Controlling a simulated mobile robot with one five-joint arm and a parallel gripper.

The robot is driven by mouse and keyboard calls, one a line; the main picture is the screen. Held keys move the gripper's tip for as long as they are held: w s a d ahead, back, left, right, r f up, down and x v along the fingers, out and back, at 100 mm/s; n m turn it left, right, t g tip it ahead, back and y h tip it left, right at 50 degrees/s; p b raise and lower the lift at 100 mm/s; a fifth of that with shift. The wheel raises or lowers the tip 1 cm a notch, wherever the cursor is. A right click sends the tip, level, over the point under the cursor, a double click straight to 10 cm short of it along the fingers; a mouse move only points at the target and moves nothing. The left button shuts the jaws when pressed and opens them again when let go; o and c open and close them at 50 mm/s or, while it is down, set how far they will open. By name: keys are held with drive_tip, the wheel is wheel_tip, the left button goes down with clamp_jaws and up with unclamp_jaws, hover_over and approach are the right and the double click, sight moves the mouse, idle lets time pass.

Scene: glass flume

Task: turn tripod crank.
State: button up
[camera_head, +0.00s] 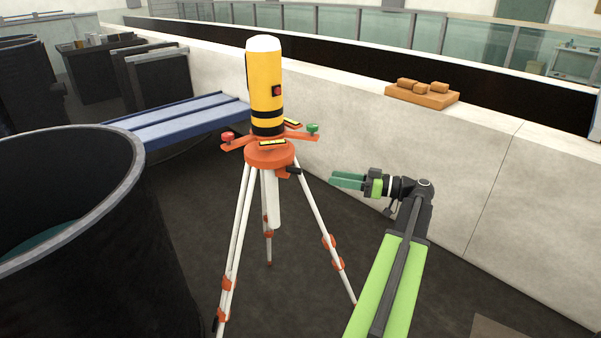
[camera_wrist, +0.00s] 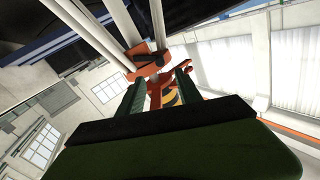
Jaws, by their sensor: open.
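A tripod (camera_head: 270,154) with white legs and an orange head stands in the middle of the head view. It carries an upright yellow cylinder (camera_head: 265,75) with a white top and black bands. A short dark handle (camera_head: 293,171), which looks like the crank, sticks out of the head's right side. My gripper (camera_head: 333,180) is to the right of that handle, at nearly its height in the picture, with green fingers pointing left. The fingers are apart and empty, with a gap to the tripod. In the wrist view the orange tripod head (camera_wrist: 154,88) shows partly between the fingers; the crank cannot be made out there.
A large dark tank (camera_head: 150,220) fills the left side. A blue bench (camera_head: 185,115) stands behind the tripod. A pale wall (camera_head: 450,150) runs behind my arm, with an orange board of blocks (camera_head: 425,98) on its top. Orange arms with a red knob (camera_head: 228,137) and green knob (camera_head: 313,128) jut from the head.

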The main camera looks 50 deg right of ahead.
sight(298, 172)
drive_tip(key=x, duration=1.3)
clamp_jaws()
idle(0.8)
drive_tip(key=shift+d, duration=0.2)
drive_tip(key=shift+a, duration=0.3)
